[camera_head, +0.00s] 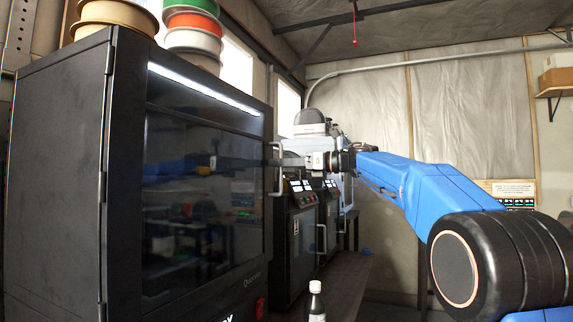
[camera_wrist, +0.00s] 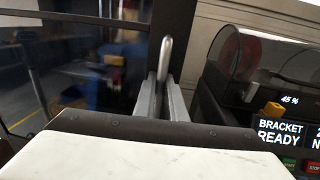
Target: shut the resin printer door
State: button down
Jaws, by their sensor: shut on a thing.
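A black cabinet (camera_head: 60,180) with a dark glazed door (camera_head: 190,190) fills the left of the head view; its hinges are on the left and its pale upright bar handle (camera_head: 277,180) is on the right. I cannot tell whether this is the resin printer, or whether a gap stands at the door's edge. My gripper (camera_head: 283,161) reaches in from the right and is shut on the handle. In the wrist view the handle (camera_wrist: 165,58) stands between the two grey fingers (camera_wrist: 162,98). The wrist housing hides the handle's lower part.
Smaller black machines (camera_head: 298,240) stand just beyond, right of the door. In the wrist view a lit screen (camera_wrist: 280,135) reads "BRACKET READY" close to the fingers' right. Filament spools (camera_head: 193,30) sit on the cabinet. A bottle (camera_head: 316,300) stands at the lower middle.

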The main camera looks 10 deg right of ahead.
jog(key=c, duration=2.1)
grip_release()
jog(key=shift+d, duration=0.15)
jog(key=v, duration=1.7)
jog(key=shift+s, duration=0.15)
